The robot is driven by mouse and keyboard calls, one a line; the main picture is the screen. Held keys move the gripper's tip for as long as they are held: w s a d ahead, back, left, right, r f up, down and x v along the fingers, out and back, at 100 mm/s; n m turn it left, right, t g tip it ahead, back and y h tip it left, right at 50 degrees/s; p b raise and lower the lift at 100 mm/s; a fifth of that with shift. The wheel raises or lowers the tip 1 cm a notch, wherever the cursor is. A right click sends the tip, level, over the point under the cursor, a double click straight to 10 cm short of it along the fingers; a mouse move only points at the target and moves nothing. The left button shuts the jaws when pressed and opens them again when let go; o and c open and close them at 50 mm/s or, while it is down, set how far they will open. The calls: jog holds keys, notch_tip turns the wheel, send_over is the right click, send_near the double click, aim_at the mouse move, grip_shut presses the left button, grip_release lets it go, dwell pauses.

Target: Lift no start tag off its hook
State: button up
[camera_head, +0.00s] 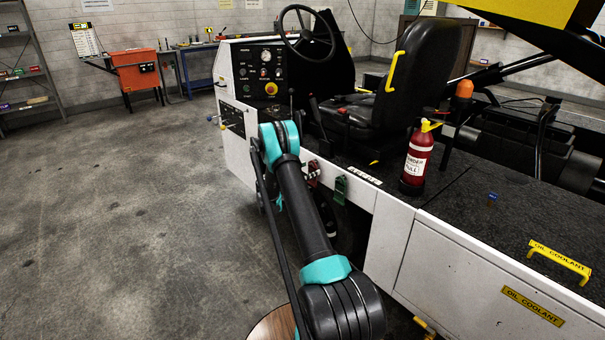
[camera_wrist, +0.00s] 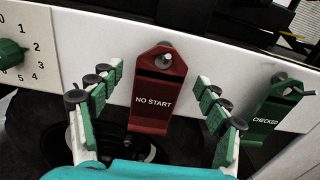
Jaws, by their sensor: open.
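The red NO START tag (camera_wrist: 152,92) hangs by the hole in its top from a hook (camera_wrist: 165,60) on the white side panel. It also shows small in the head view (camera_head: 313,174), partly behind my arm. My gripper (camera_wrist: 158,105) is open, with one green-padded finger on the left of the tag and one on the right. There is a gap between the tag and each finger, and nothing is held. In the head view my arm reaches toward the panel and the gripper is mostly hidden.
A green CHECKED tag (camera_wrist: 270,112) hangs on its own hook right of the red tag, close to my right finger. A green numbered selector knob (camera_wrist: 12,52) is at the left. The white loader body (camera_head: 440,270) runs along the right; open floor (camera_head: 120,220) lies left.

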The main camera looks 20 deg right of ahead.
jog(key=shift+w+d, duration=0.1)
jog(key=shift+d, duration=0.25)
jog(key=c, duration=1.2)
jog(key=shift+r, duration=0.1)
jog(key=shift+r, duration=0.25)
jog(key=shift+a, duration=0.15)
jog(key=shift+s+a+r, duration=0.2)
jog(key=shift+s+a, duration=0.1)
jog(key=shift+a, duration=0.3)
jog(key=shift+a+r, duration=0.1)
jog(key=shift+a, duration=0.05)
jog(key=shift+s+a+r, duration=0.2)
jog(key=shift+a, duration=0.25)
jog(key=shift+s+a+r, duration=0.15)
jog(key=shift+a, duration=0.3)
